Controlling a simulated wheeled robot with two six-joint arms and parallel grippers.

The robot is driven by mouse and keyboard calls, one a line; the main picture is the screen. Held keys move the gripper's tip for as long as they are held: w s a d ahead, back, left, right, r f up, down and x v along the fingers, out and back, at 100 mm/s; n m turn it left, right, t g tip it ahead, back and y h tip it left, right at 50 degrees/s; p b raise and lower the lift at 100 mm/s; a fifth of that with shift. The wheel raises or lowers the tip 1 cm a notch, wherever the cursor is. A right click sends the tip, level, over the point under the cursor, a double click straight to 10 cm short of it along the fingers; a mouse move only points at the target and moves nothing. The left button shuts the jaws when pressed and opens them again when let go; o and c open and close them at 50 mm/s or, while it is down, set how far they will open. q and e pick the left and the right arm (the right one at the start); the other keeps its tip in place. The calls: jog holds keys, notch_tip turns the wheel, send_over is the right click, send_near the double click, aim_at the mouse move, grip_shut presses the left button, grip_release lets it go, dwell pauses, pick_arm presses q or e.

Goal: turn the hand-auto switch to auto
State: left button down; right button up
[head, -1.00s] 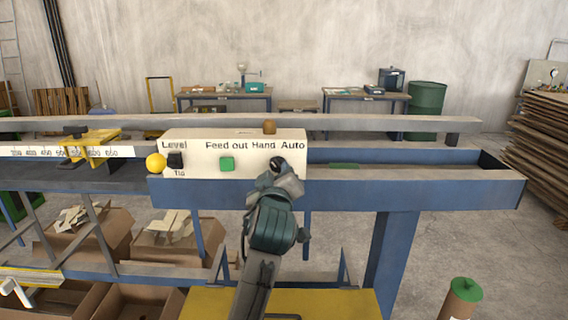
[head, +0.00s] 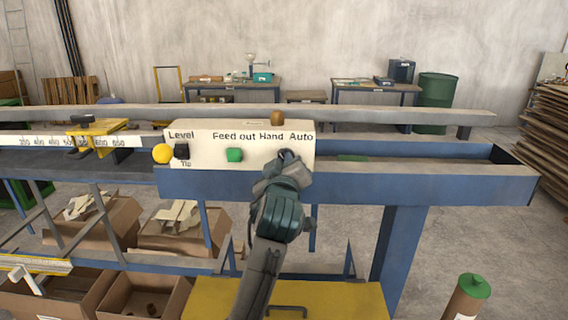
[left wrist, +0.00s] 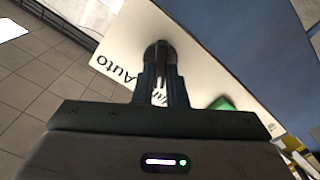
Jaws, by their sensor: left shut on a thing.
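The white control panel (head: 215,165) sits on the blue machine frame, with the printed words Level, Feed out, Hand and Auto. The black hand-auto switch (left wrist: 160,52) shows in the left wrist view between the fingers, near the word Auto; part of the word Hand shows between the fingers. My left gripper (head: 286,157) is shut on the switch, and in the head view it mostly hides it. The exact angle of the switch cannot be told. My right gripper is not in view.
A blue rail (head: 430,181) runs below. Cardboard boxes (head: 180,233) stand underneath.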

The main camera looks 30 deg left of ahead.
pick_arm(q)
jog(key=shift+w+d+m+p, duration=0.1)
jog(key=shift+m+p, duration=2.5)
jog(key=shift+m, duration=0.8)
jog(key=shift+w+d+m+p, duration=0.1)
jog(key=shift+m+p, duration=2.5)
jog(key=shift+m, duration=0.8)
jog(key=c, duration=1.5)
grip_release()
jog(key=shift+o, duration=0.2)
jog(key=shift+a, duration=0.1)
jog(key=p+v, duration=0.1)
jog(key=v, duration=0.9)
jog(key=shift+s+d, duration=0.25)
